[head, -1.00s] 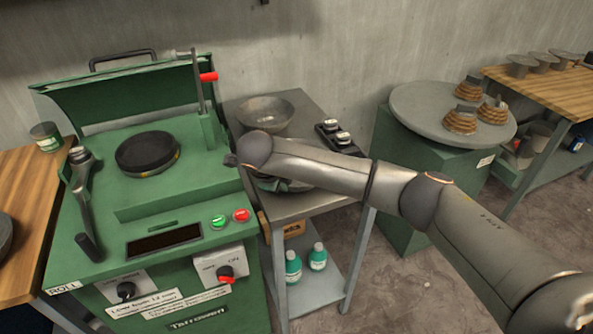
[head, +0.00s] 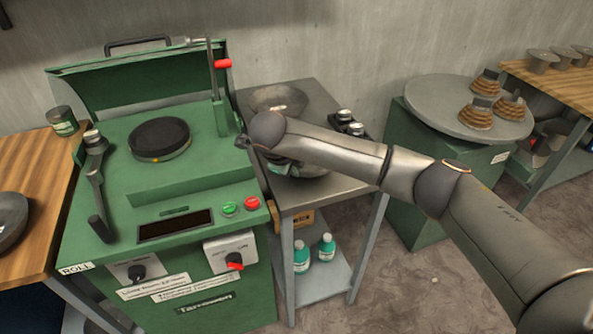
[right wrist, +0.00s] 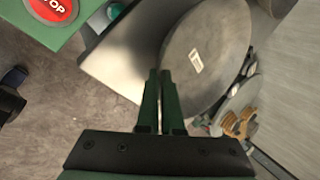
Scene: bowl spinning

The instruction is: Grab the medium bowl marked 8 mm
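A wide, shallow grey bowl with a small white label (right wrist: 196,60) fills the upper middle of the right wrist view; the label is too small to read. In the head view this bowl (head: 316,173) is mostly hidden under my right forearm, at the front of the metal side table. My right gripper (right wrist: 160,76) has its green fingers close together at the bowl's near rim, which runs between the tips. In the head view the right gripper (head: 281,167) is partly hidden under the wrist. My left gripper is not in view.
A second metal bowl (head: 278,100) stands behind on the side table (head: 325,101), near small dark-based jars (head: 345,122). The green machine (head: 165,195) is directly left. A round grey turntable (head: 440,100) stands right, and a dark bowl (head: 10,222) lies far left.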

